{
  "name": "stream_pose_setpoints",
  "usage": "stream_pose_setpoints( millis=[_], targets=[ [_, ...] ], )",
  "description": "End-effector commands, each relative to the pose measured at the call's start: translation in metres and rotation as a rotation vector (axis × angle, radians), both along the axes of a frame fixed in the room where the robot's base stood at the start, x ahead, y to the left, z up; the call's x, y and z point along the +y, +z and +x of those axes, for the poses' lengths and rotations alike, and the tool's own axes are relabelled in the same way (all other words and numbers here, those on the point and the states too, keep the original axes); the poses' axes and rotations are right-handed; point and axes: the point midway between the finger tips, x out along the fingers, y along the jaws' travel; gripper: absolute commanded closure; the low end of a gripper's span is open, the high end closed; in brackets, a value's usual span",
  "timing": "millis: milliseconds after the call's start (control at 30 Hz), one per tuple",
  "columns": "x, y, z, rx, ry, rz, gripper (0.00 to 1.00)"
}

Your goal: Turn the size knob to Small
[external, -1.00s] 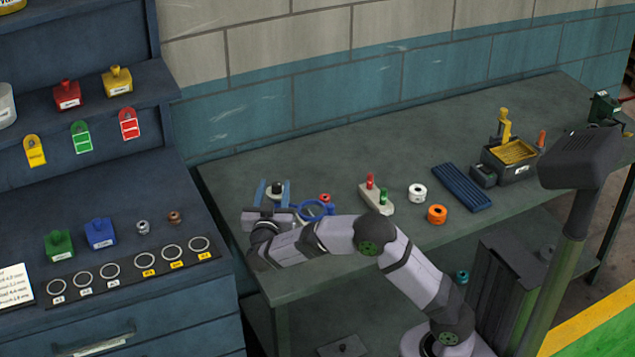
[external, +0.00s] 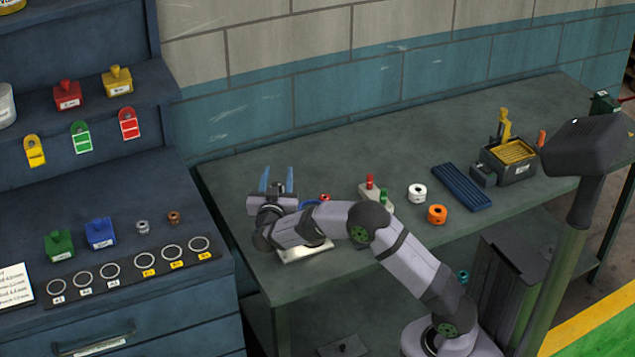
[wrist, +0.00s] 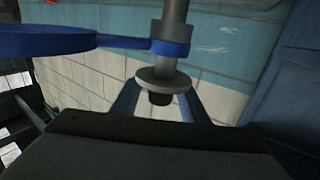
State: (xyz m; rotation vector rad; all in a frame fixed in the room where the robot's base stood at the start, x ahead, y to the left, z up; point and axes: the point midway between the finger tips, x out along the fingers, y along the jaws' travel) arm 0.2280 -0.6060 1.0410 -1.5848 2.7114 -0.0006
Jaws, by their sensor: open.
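My gripper (external: 277,180) shows two blue fingers spread apart, over the left end of the workbench. In the wrist view my gripper (wrist: 158,105) has its fingers on either side of a pale round flange with a dark stub (wrist: 160,97). A grey post (wrist: 172,45) carrying a blue clamp and blue ring (wrist: 50,42) joins that flange. I cannot tell whether the fingers touch it. A pale base plate (external: 305,251) shows under my arm, which hides most of the device. I cannot make out the size knob's marking or setting.
On the bench stand a block with red and green knobs (external: 370,183), a white spool (external: 417,193), an orange spool (external: 437,214) and a blue ribbed tray (external: 461,187). A dark blue cabinet (external: 130,190) borders the left. The bench's middle back is clear.

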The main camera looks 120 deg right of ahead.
Motion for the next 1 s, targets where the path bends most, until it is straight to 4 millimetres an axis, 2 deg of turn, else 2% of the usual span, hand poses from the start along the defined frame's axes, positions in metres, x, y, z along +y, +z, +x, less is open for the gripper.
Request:
stream_pose_setpoints(
  millis=[333, 500, 1000],
  targets=[
    [-0.003, -0.0006, -0.0017, 0.001, 0.001, 0.0, 0.59],
    [-0.003, -0.0005, -0.0017, 0.001, 0.0, 0.0, 1.0],
    [-0.0021, -0.005, -0.0029, -0.002, -0.046, -0.005, 1.0]
  ],
)
